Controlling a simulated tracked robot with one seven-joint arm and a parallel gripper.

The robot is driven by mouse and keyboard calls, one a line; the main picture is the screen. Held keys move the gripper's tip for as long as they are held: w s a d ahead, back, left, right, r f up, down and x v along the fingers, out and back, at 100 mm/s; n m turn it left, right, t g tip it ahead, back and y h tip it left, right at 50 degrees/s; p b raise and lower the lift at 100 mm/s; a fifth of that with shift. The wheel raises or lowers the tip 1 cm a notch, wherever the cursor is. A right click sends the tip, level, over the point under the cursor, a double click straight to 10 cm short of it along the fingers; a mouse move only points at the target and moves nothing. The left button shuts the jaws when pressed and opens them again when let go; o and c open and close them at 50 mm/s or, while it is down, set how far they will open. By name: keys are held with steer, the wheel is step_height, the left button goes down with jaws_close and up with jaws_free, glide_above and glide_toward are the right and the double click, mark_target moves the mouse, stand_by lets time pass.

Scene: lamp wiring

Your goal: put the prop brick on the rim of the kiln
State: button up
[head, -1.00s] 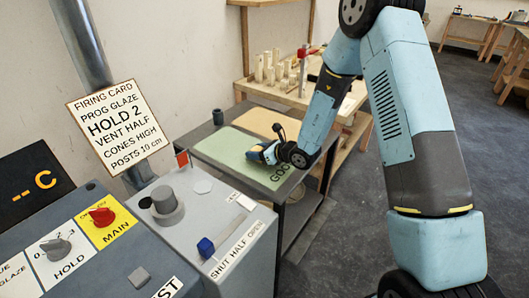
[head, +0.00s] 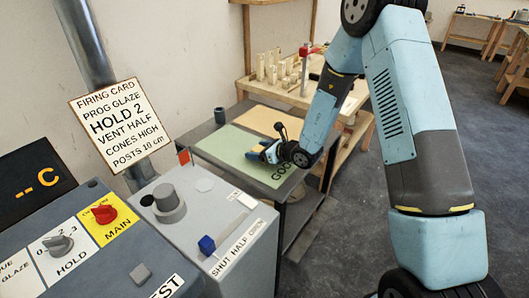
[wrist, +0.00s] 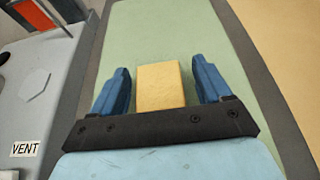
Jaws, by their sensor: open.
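The prop brick, a pale yellow block (wrist: 160,86), lies on the green mat (wrist: 150,30) in the wrist view. My gripper (wrist: 160,82) is open, with one blue finger on each side of the brick and a narrow gap visible on both sides. In the head view my gripper (head: 264,152) is low over the green mat (head: 226,146), and the brick is not clearly visible there. The kiln appears to be the grey body (head: 226,204) at left of the mat table, with a vent slider; which edge is its rim I cannot tell.
A grey round plug (head: 169,204) and a blue slider knob (head: 207,245) stand up from the grey top. A firing card (head: 121,122) hangs on a metal pipe (head: 82,45). A dark cup (head: 219,116) stands at the mat table's back corner. A wooden bench with posts (head: 275,68) is behind.

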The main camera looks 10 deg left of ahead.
steer(key=v, duration=1.1)
steer(key=shift+s+d, duration=0.2)
steer(key=shift+d, duration=0.05)
steer(key=shift+r, duration=0.1)
steer(key=shift+r, duration=0.1)
